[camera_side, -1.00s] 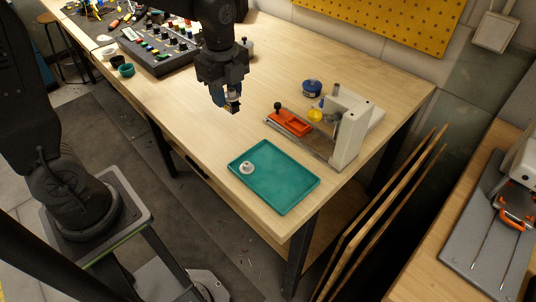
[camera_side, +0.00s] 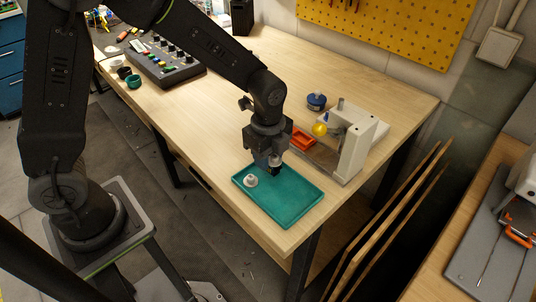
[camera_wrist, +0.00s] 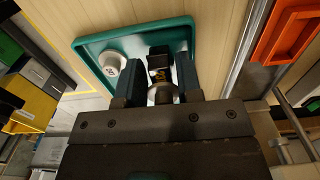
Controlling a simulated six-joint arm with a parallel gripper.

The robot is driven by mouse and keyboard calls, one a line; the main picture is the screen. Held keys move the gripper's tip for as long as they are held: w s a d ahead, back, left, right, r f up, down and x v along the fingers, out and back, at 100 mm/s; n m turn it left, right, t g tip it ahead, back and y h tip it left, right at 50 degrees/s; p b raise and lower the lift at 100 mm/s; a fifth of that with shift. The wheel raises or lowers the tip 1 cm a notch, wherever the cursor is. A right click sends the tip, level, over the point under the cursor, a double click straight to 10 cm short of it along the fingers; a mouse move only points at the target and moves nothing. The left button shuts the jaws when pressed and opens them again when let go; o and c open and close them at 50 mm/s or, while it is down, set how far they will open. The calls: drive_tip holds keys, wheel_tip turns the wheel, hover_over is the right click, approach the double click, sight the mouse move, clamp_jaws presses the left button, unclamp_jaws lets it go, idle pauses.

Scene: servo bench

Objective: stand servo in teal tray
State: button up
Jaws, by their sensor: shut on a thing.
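The teal tray (camera_side: 290,205) lies on the wooden bench near its front edge; it also shows in the wrist view (camera_wrist: 90,46). My gripper (camera_side: 270,168) points down over the tray's back part. In the wrist view my gripper (camera_wrist: 159,76) is shut on the servo (camera_wrist: 160,60), a small dark block with a yellow mark and a pale round part nearer the palm. The fingers hide its sides. In the side view the servo (camera_side: 274,171) is mostly hidden, and I cannot tell whether it touches the tray floor. A white round part (camera_side: 250,181) sits in the tray left of my gripper.
An orange tray (camera_side: 302,140) and a white stand (camera_side: 352,145) with a yellow knob are close behind the teal tray. A blue round container (camera_side: 316,100) stands farther back. A control box (camera_side: 168,65) is at the far left. The teal tray's right half is clear.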

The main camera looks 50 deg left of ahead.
drive_tip(key=shift+f, duration=0.1)
drive_tip(key=o, duration=0.9)
wheel_tip(320, 180, up, 12)
drive_tip(key=s+a+r+n+t, duration=0.2)
drive_tip(key=s+n, duration=0.3)
drive_tip(key=n, duration=0.1)
drive_tip(key=s+a+r+n+t, duration=0.1)
drive_tip(key=s+a+r+n, duration=0.1)
drive_tip(key=s+n, duration=0.4)
drive_tip(key=s+a+r+n+t, duration=0.1)
drive_tip(key=s+a+n+t, duration=0.1)
drive_tip(key=s+a+n, duration=0.2)
drive_tip(key=shift+s+r+n+t, duration=0.35)
drive_tip(key=shift+s+n, duration=0.35)
drive_tip(key=shift+n, duration=0.3)
